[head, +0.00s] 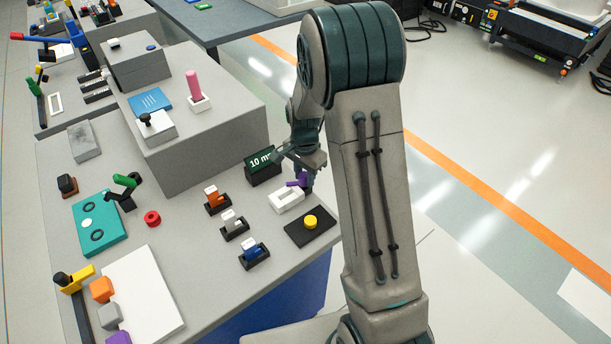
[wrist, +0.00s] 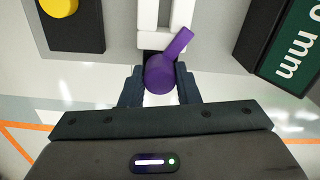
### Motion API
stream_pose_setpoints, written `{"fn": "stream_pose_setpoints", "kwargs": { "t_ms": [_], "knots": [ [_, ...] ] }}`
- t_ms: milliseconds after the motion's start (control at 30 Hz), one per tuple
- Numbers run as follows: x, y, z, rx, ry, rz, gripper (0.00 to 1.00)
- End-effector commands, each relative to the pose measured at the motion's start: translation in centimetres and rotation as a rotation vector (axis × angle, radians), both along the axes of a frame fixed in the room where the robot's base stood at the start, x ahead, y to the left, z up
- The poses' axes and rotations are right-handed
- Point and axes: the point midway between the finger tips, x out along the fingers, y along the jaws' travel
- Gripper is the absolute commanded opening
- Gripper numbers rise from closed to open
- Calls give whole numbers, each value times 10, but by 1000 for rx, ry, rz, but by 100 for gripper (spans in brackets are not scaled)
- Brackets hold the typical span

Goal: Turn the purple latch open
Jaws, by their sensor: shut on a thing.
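The purple latch (wrist: 162,72) has a round body and a short arm that points up and to the right in the wrist view. It sits at the end of a white frame-shaped piece (wrist: 150,40). My gripper (wrist: 159,88) is shut on the latch's round body, with a dark finger on each side. In the head view the purple latch (head: 301,180) shows small beside the white piece (head: 286,201), below my gripper (head: 305,170). My fingertips are partly hidden there by the gripper and arm.
A black plate with a yellow button (head: 310,222) lies close to the white piece. The table edge is close on the right.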

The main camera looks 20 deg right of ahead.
Motion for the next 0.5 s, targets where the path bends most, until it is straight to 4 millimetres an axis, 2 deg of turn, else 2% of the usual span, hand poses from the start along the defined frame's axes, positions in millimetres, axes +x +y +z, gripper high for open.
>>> {"fn": "stream_pose_setpoints", "kwargs": {
  "t_ms": [500],
  "knots": [
    [-2,5,0,3,8,-375,6]
  ]
}}
